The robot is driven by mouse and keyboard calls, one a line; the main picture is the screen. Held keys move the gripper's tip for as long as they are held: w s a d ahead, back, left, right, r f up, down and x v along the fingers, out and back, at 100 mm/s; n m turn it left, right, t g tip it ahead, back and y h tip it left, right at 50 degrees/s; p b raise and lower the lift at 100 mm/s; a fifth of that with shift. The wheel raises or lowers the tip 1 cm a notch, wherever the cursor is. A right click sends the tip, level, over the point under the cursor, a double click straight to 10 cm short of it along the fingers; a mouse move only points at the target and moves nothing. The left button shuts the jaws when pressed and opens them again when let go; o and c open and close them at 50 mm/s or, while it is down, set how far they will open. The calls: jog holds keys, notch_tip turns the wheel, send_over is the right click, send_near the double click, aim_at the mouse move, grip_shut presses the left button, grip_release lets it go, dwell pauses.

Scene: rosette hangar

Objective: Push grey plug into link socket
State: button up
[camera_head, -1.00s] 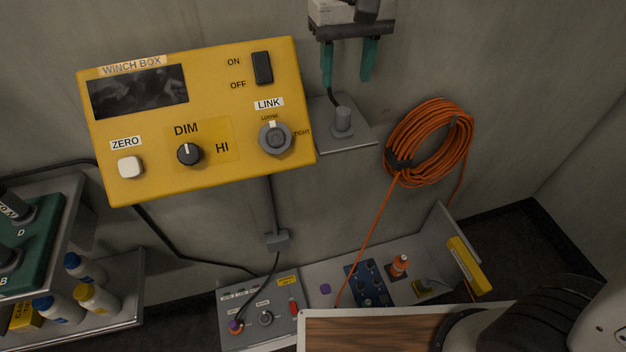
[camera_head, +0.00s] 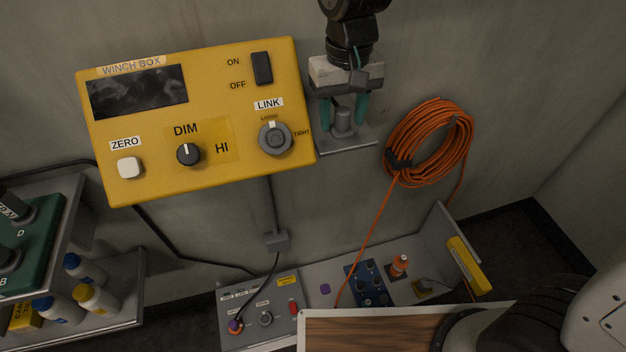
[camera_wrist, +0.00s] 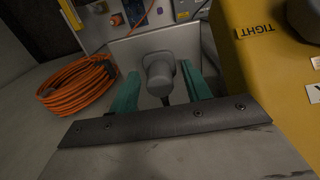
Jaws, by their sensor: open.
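The grey plug (camera_head: 342,121) stands upright on a small grey shelf (camera_head: 346,144) to the right of the yellow winch box. It also shows in the wrist view (camera_wrist: 159,72). My gripper (camera_head: 345,118) is open, with its teal fingers down on either side of the plug. In the wrist view the fingers (camera_wrist: 162,88) flank the plug, and I cannot tell whether they touch it. The link socket (camera_head: 275,138) is a round grey fitting with a collar on the winch box (camera_head: 215,185), under the LINK label, between LOOSE and TIGHT marks. The plug is outside the socket.
A coil of orange cable (camera_head: 430,142) hangs on the wall to the right of the shelf. The winch box edge is close to the left of my gripper. Below are a grey panel (camera_head: 262,337) and a tray (camera_head: 448,234) with small items. Bottles stand at lower left.

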aim_at(343, 110)
dwell(0.9)
grip_shut()
jog(key=shift+r, duration=0.2)
jog(key=shift+r, duration=2.8)
